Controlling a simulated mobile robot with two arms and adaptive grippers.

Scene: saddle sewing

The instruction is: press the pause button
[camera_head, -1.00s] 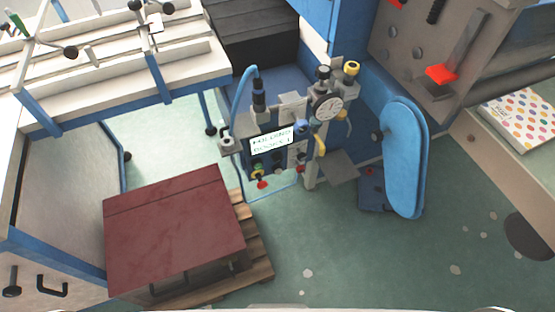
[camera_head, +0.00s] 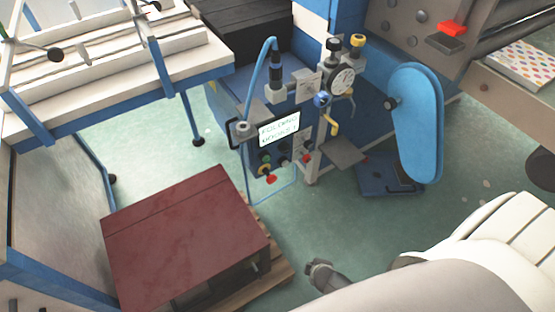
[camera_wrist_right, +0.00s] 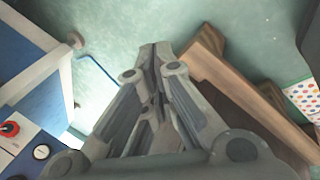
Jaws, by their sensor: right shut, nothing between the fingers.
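The control panel (camera_head: 283,150) of the blue machine stands at the centre of the head view, with a lit screen (camera_head: 279,130) on top. Below the screen are several small buttons, including a green one (camera_head: 265,156), a yellow one (camera_head: 264,169) and a red one (camera_head: 271,179). I cannot tell which is the pause button. My right gripper (camera_head: 318,272) is low in front of the panel and apart from it. In the right wrist view its fingers (camera_wrist_right: 157,52) are together and empty. A red knob (camera_wrist_right: 10,128) shows at that view's left edge. My left gripper is not in view.
A dark red box (camera_head: 185,235) on a wooden pallet (camera_head: 275,275) stands front left. A pressure gauge (camera_head: 342,81) and a blue oval part (camera_head: 416,122) are right of the panel. A white-topped bench (camera_head: 115,85) is at left. Green floor lies between.

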